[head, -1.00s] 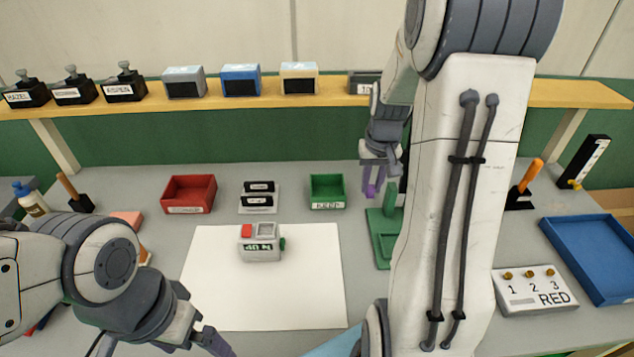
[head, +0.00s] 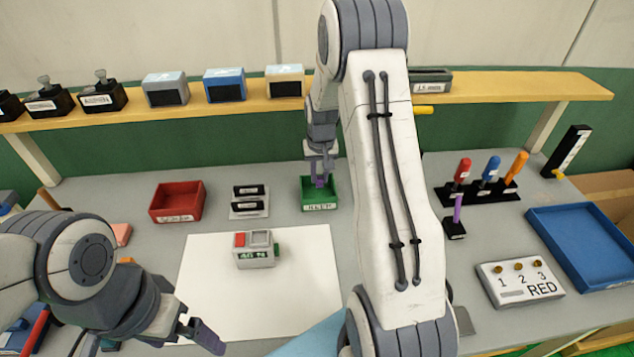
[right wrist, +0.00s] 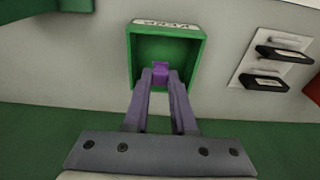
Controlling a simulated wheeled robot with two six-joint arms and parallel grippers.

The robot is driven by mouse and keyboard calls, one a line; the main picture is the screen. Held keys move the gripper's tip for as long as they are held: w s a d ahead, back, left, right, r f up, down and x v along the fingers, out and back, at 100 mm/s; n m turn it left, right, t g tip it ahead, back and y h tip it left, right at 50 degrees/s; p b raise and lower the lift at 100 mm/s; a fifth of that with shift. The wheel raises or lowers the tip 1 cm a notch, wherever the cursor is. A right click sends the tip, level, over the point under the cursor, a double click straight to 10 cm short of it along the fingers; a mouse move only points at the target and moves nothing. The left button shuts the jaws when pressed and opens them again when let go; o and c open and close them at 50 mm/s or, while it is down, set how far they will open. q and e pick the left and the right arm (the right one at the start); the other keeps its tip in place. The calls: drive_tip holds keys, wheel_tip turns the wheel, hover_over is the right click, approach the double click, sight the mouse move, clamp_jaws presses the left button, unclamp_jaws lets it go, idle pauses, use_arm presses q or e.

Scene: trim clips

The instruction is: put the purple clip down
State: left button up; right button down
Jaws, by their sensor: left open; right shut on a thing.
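The purple clip (head: 320,182) is between the fingertips of my right gripper (head: 319,172), which is shut on it. The gripper points down at the green tray (head: 320,207) with a label on its front wall. In the right wrist view, the clip (right wrist: 160,69) shows as a small purple block at the fingertips, in front of the tray's inside (right wrist: 190,50). I cannot tell whether the clip touches the tray floor. My left gripper (head: 205,338) is open and empty near the front edge of the white sheet.
A red tray (head: 176,204) and a holder with two black labelled pieces (head: 249,203) stand left of the green tray. A grey device (head: 254,250) sits on the white sheet (head: 255,300). A blue tray (head: 585,250) is at right. A yellow shelf (head: 520,88) runs behind.

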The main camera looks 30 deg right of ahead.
sight(318, 186)
drive_tip(key=shift+w+a+f, duration=0.1)
drive_tip(key=shift+w+f, duration=0.1)
drive_tip(key=shift+w, duration=0.05)
wheel_tip(318, 186, down, 3)
drive_tip(key=shift+f+p, duration=0.1)
drive_tip(key=shift+p, duration=0.5)
drive_tip(key=shift+f, duration=0.35)
drive_tip(key=shift+f, duration=0.2)
drive_tip(key=c, duration=0.7)
unclamp_jaws()
drive_tip(key=shift+c, duration=0.2)
